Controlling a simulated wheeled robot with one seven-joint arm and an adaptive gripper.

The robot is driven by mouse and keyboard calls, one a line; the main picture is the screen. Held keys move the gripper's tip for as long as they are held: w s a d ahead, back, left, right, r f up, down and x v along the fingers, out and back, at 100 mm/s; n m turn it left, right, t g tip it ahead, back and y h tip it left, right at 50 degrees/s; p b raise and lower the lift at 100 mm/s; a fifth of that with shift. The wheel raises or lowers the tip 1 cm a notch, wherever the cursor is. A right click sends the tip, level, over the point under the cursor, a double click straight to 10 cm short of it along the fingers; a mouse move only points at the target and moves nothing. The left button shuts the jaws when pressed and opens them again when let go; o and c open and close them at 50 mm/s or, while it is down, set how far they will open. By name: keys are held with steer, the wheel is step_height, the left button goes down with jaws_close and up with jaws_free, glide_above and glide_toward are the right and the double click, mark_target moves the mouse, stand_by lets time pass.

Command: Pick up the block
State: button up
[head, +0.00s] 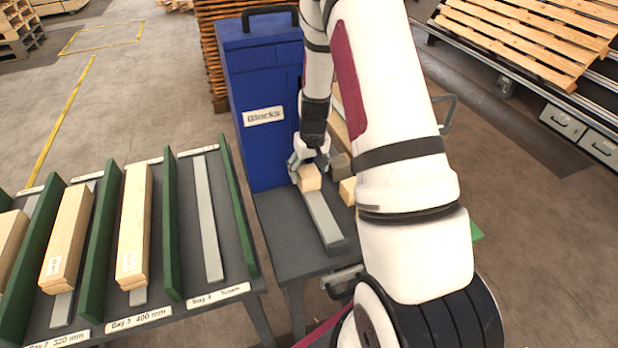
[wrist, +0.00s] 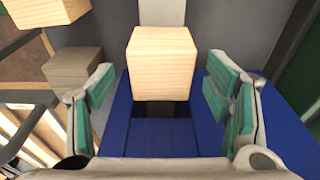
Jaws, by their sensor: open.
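A light wooden block (head: 310,178) sits at the far end of a grey metal strip on the dark table, in front of the blue cabinet marked "Blocks" (head: 262,75). In the wrist view the block (wrist: 162,62) is in the centre, ahead of and between the fingers. My gripper (head: 307,165) is at the block in the head view. Its teal-padded fingers (wrist: 161,100) are apart, with a visible gap on each side of the block. The cabinet shows as a blue surface (wrist: 150,140) below the block in the wrist view. My arm hides part of the table.
Another wooden block (head: 347,191) and a grey-brown block (head: 339,166) lie to the right; the latter also shows in the wrist view (wrist: 73,75). To the left, a bay rack (head: 190,303) with green dividers (head: 173,225) holds long boards (head: 134,225). Bay 4 holds only a grey strip.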

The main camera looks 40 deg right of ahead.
mark_target(309, 171)
steer(key=shift+w+f, duration=0.15)
steer(key=shift+f, duration=0.75)
steer(key=shift+w+f, duration=0.15)
steer(key=shift+f, duration=0.7)
steer(key=shift+c, duration=0.6)
steer(key=c, duration=1.1)
steer(key=shift+r, duration=0.1)
steer(key=shift+c, duration=0.2)
